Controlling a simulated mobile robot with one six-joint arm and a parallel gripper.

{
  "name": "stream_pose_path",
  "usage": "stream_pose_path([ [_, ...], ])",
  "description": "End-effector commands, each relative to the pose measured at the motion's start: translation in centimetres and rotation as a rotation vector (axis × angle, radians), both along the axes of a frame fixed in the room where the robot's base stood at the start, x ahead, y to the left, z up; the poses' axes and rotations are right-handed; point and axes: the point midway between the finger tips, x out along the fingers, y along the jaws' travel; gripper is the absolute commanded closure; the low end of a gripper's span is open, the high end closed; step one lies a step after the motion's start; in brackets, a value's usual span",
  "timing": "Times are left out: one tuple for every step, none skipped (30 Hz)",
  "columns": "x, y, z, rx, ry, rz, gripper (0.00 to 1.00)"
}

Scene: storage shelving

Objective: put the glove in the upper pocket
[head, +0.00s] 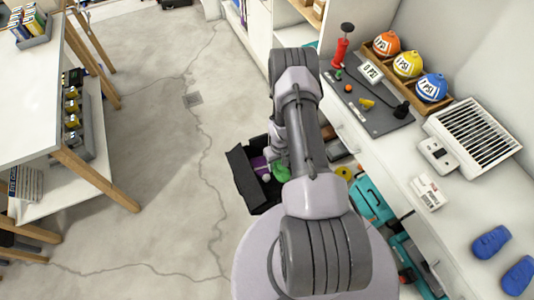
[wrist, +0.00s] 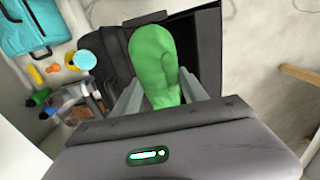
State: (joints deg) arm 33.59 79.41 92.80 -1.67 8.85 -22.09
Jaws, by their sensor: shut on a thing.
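A green glove (wrist: 155,62) is in my gripper (wrist: 160,88) in the wrist view, between the two grey fingers. My gripper is shut on it, and the glove's rounded end points away from my wrist. The glove also shows as a green patch (head: 281,172) beside my arm in the head view. A black open container (wrist: 207,42) lies behind and below the glove. In the head view this container (head: 241,181) is on the floor left of my arm, with a purple thing (head: 259,165) at it. I cannot make out which part is the upper pocket.
A teal case (wrist: 35,25) and several small coloured things lie beside the black container. A white table (head: 35,85) stands left. The floor (head: 155,190) between is clear.

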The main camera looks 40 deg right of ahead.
Motion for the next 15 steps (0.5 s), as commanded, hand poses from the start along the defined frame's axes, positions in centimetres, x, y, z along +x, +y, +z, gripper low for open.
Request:
stream_pose_path([
  [-0.1,0.0,-0.7,0.000,0.000,-0.001,0.90],
  [0.0,-0.1,-1.2,0.000,-0.001,-0.001,0.90],
  [0.0,-0.1,-1.9,0.000,-0.001,-0.001,0.90],
  [0.0,0.0,-2.5,0.000,-0.001,-0.001,0.90],
  [0.0,0.0,-3.1,0.000,0.000,-0.001,0.90],
  [-0.1,0.0,-4.0,0.000,0.001,-0.001,0.90],
  [-0.1,0.0,-4.6,0.000,0.001,-0.001,0.90],
  [0.0,0.0,-5.2,0.000,0.000,-0.001,0.90],
  [0.0,0.0,-6.0,0.000,0.000,-0.001,0.90],
  [0.0,0.0,-6.6,0.000,0.000,-0.001,0.90],
  [-0.1,0.0,-7.2,0.000,0.001,-0.001,0.90],
  [-0.1,0.0,-8.0,0.000,0.001,-0.001,0.90],
  [0.0,0.0,-8.5,0.000,0.000,-0.001,0.90],
  [0.0,0.0,-9.1,0.000,0.000,-0.001,0.90],
  [0.0,0.0,-9.9,0.000,0.000,-0.001,0.90],
])
